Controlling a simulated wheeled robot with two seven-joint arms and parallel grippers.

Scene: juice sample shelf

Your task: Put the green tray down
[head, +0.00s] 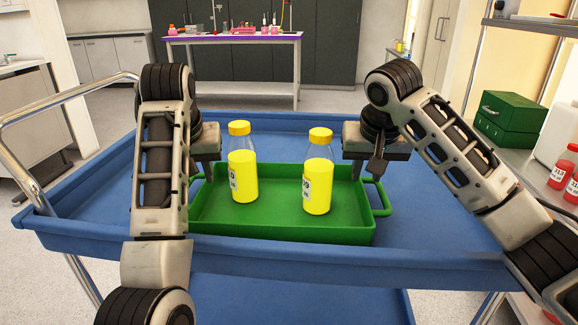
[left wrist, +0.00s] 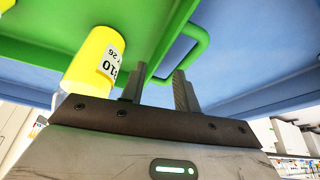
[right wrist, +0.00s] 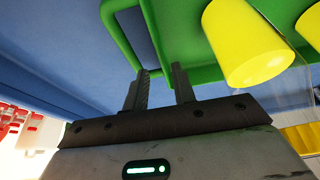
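The green tray (head: 280,232) appears to rest on the blue cart top, near its front edge; its underside is hidden. Two upright bottles with yellow contents and yellow caps stand in it, a left bottle (head: 243,170) and a right bottle (head: 318,180). My left gripper (head: 207,172) is at the tray's left handle, which shows in the left wrist view (left wrist: 203,40). Its fingers (left wrist: 160,82) are apart, with a gap between them. My right gripper (head: 370,168) is at the right handle (head: 381,198). Its fingers (right wrist: 160,82) are also apart, close to the handle bar.
The blue cart (head: 440,215) has free room right of the tray and behind it. A rail (head: 65,100) rises at its left. Green boxes (head: 508,122) and red-labelled bottles (head: 562,172) stand on a shelf at right. A purple-edged table (head: 230,40) is far back.

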